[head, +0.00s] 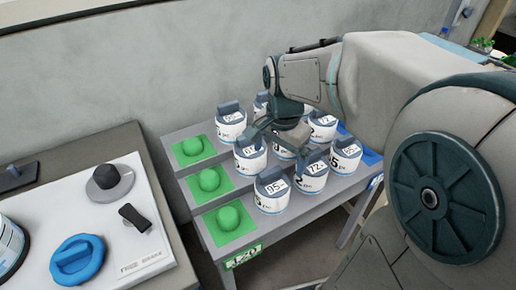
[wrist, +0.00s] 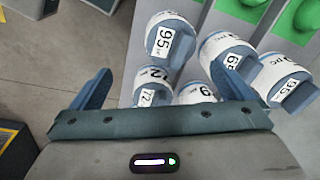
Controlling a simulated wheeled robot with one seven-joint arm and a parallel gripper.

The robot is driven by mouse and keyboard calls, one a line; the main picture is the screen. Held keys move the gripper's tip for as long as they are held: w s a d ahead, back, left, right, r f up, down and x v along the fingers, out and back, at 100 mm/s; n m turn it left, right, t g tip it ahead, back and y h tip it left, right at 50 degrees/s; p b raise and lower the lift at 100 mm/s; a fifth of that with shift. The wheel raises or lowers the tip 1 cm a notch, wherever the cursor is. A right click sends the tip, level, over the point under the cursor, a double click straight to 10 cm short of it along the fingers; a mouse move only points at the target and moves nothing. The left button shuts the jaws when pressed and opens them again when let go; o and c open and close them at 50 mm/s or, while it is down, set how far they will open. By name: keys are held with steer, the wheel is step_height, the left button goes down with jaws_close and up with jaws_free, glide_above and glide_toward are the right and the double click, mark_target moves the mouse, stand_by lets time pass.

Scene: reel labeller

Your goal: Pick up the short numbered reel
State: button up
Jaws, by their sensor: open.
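Several white numbered reels with blue-grey tops stand in rows on a grey stepped table (head: 290,222). In the head view the front reel (head: 271,197) has a label like 95, and the reel to its right (head: 313,180) reads 72. The wrist view shows a reel marked 95 (wrist: 160,50), one like 69 (wrist: 215,48) and one marked 72 (wrist: 150,75). I cannot tell which reel is the short one. My gripper (head: 279,139) is over the middle of the reels, open and empty. In the wrist view the 72 reel lies between its spread fingers (wrist: 162,84).
Green pads with green domes (head: 209,181) line the table's left side; blue patches show at its right. A white panel (head: 120,225) with a blue knob (head: 78,260) and black controls stands at left. A wall is behind. Reels stand close together.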

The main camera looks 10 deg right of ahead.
steer(key=w+f+m, duration=0.1)
steer(key=w+m, duration=0.3)
glide_above(273, 183)
steer(key=shift+g, duration=0.4)
steer(key=f, duration=0.8)
steer(key=shift+a+f, duration=0.2)
steer(key=shift+f, duration=0.15)
steer(key=shift+d+f, duration=0.15)
steer(key=shift+f, duration=2.45)
steer(key=c, duration=0.7)
